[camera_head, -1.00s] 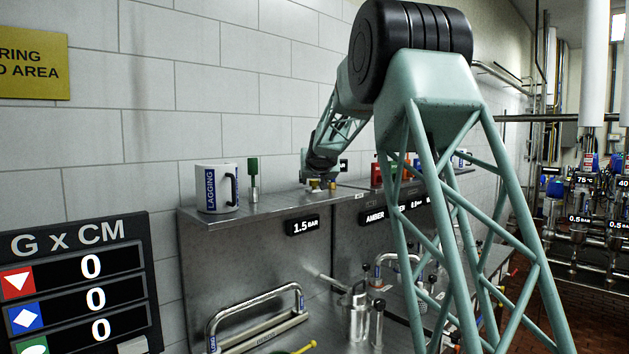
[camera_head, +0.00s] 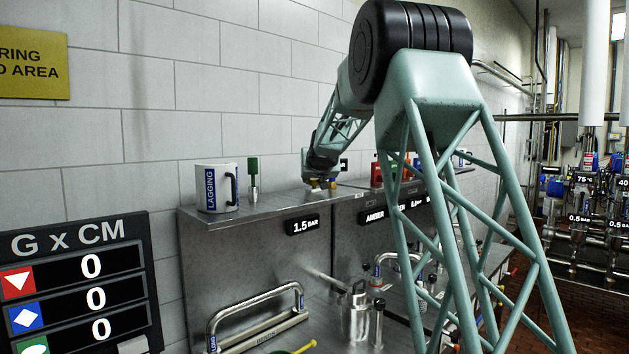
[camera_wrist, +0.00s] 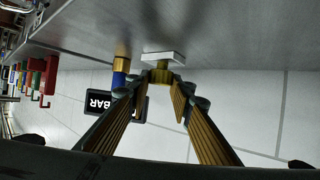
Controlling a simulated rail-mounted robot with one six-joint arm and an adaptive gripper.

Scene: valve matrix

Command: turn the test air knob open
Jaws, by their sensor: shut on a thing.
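In the wrist view my gripper (camera_wrist: 160,90) points at the shelf surface, its two ribbed fingers closed in around a small brass-coloured knob (camera_wrist: 162,75). A pale square piece (camera_wrist: 163,57) sits at the knob's far end. A blue and brass fitting (camera_wrist: 120,70) stands just left of the fingers. In the head view my gripper (camera_head: 322,184) is small and low over the shelf top, and the knob cannot be made out clearly there. The knob's turn angle cannot be read.
On the shelf are a LAGGING mug (camera_head: 217,188) and a green-handled tool (camera_head: 253,178). Red and green items (camera_wrist: 45,75) are farther along. A 1.5 BAR display (camera_head: 303,225) is on the panel front.

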